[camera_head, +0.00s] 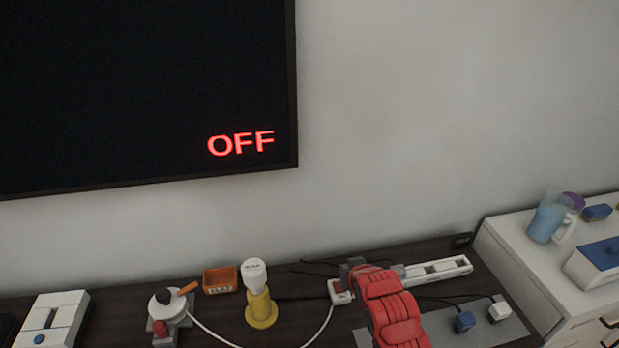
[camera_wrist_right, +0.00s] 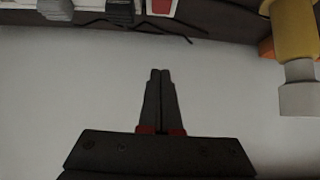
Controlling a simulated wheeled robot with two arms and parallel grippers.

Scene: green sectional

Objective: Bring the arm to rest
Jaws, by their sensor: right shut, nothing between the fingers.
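My right arm is red and comes in from the bottom of the head view, over the dark table. Its dark gripper (camera_head: 352,264) is small and partly hidden by the arm, above the table near the wall. In the right wrist view, the two black fingers of the right gripper (camera_wrist_right: 159,72) are together with nothing between them. They show against the pale wall, apart from the things around them. My left gripper is in neither view.
A white power strip (camera_head: 438,269) lies behind the arm. A yellow-based bottle (camera_head: 261,308) with a white top stands to its left, also seen in the wrist view (camera_wrist_right: 292,28). An orange box (camera_head: 220,280), a white cabinet (camera_head: 520,265) and a screen reading OFF (camera_head: 150,90) are around.

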